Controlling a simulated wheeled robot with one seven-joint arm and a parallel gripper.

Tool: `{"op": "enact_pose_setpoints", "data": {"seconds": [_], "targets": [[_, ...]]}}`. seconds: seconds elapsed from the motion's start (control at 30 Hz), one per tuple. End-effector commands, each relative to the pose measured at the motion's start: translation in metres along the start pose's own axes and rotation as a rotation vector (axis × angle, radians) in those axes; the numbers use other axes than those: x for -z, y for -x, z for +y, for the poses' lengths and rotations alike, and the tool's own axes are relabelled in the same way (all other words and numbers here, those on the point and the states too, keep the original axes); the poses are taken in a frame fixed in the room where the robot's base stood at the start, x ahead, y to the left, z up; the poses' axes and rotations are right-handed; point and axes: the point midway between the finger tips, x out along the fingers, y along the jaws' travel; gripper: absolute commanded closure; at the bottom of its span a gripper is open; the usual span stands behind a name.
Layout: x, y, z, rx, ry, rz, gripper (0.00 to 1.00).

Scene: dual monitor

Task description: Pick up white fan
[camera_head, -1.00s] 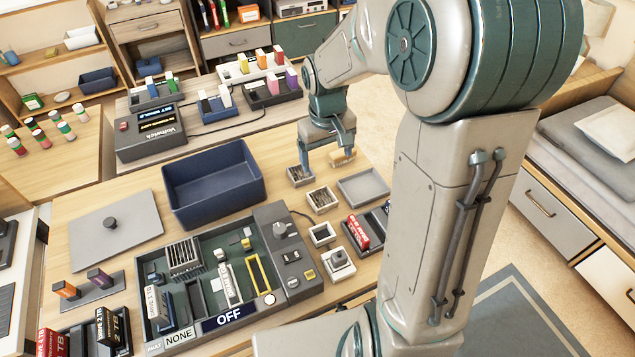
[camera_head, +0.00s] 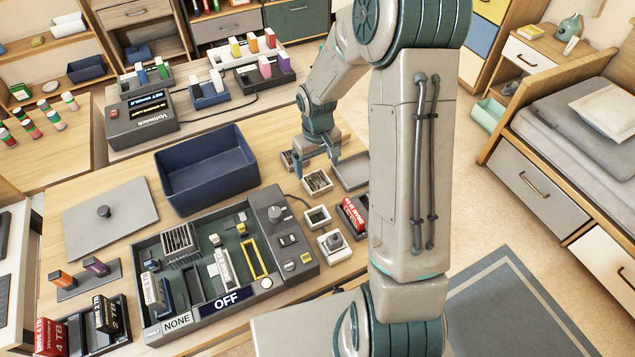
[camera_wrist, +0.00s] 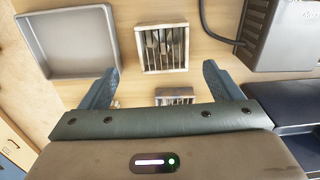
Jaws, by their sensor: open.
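A small white square frame with grey slats, which looks like the white fan (camera_head: 317,182), lies flat on the wooden table, right of the grey device box. In the wrist view the white fan (camera_wrist: 145,65) is at upper centre, beyond and between my fingertips. My gripper (camera_head: 318,164) is above the table, just behind the white fan in the head view. In the wrist view its fingers (camera_wrist: 160,70) are spread wide with nothing between them. A second, greyer slatted square (camera_wrist: 174,91) is partly hidden by the gripper body; it also shows in the head view (camera_head: 287,160).
A shallow grey tray (camera_wrist: 70,73) lies left of the fan in the wrist view. The device box (camera_head: 300,275) and blue bin (camera_head: 210,185) stand left in the head view. An empty white frame (camera_head: 317,224), a white knob block (camera_head: 334,243) and a red-labelled part (camera_head: 352,217) are nearby.

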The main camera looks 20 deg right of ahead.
Motion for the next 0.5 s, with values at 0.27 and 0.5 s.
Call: {"op": "enact_pose_setpoints", "data": {"seconds": [0.27,0.5], "targets": [[-0.008,-0.037,-0.006,0.002,0.002,-0.003,0.15],[-0.007,-0.051,-0.005,0.000,0.000,0.001,0.15]]}}
